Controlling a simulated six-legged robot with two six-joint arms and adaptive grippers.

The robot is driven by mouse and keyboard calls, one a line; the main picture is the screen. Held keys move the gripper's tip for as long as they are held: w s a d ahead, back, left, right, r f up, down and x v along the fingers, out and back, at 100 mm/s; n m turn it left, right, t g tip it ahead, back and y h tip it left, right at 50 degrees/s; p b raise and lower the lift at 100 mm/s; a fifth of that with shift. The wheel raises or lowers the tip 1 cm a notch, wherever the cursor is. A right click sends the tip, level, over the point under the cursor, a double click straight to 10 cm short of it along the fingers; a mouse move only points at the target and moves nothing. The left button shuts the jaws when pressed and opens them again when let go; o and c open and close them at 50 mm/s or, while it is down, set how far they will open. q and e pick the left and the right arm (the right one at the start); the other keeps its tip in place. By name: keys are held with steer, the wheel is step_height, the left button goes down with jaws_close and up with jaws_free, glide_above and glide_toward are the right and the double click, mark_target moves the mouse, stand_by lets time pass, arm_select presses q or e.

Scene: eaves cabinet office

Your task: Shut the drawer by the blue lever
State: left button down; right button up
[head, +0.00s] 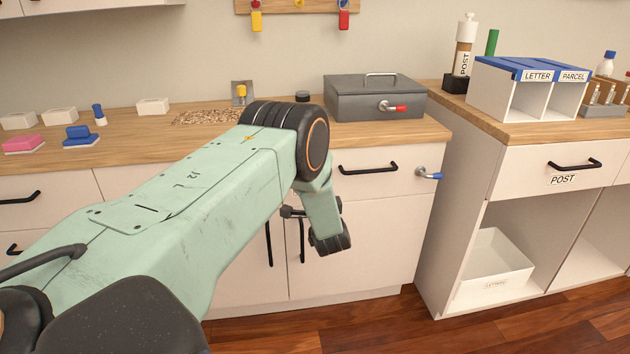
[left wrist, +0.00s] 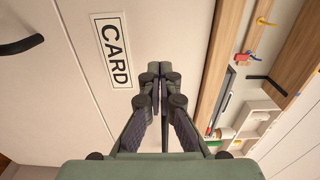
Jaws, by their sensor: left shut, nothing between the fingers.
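A drawer front (head: 400,187) with a black bar handle (head: 368,168) is in the right part of the cabinet in the head view. I cannot tell whether this drawer stands slightly out. My left arm crosses in front of the cabinet and hides the drawer's left part. My left gripper (left wrist: 157,78) is shut and empty in the left wrist view, in front of a pale panel with a CARD label (left wrist: 115,50). In the head view it is mostly hidden by my arm. My right gripper is not in view.
A grey box (head: 375,97) with a red-tipped lever stands on the wooden counter. To the right, a unit has a POST drawer (head: 530,168) and an open white tray (head: 490,268) below. Floor is clear before the cabinet.

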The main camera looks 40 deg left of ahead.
arm_select(q)
steer(key=p+v, duration=0.3)
steer(key=v, duration=0.7)
steer(key=shift+f, duration=0.1)
steer(key=s+d+f+n+g+h, duration=0.6)
steer(key=s+d+f+h, duration=0.5)
steer(key=s+f, duration=0.45)
steer(key=s+d+r+n+g+h+p, duration=0.1)
steer(key=s+d+g, duration=0.2)
steer(key=s, duration=0.9)
steer(key=s+d+r+n+g+h+p, duration=0.1)
steer(key=s+d+g, duration=0.1)
steer(key=s+d, duration=0.5)
steer(key=s, duration=0.4)
steer(key=shift+s+r+n+g+h+p, duration=0.3)
steer(key=shift+s+g+h+p, duration=0.05)
steer(key=shift+s+g+h, duration=0.05)
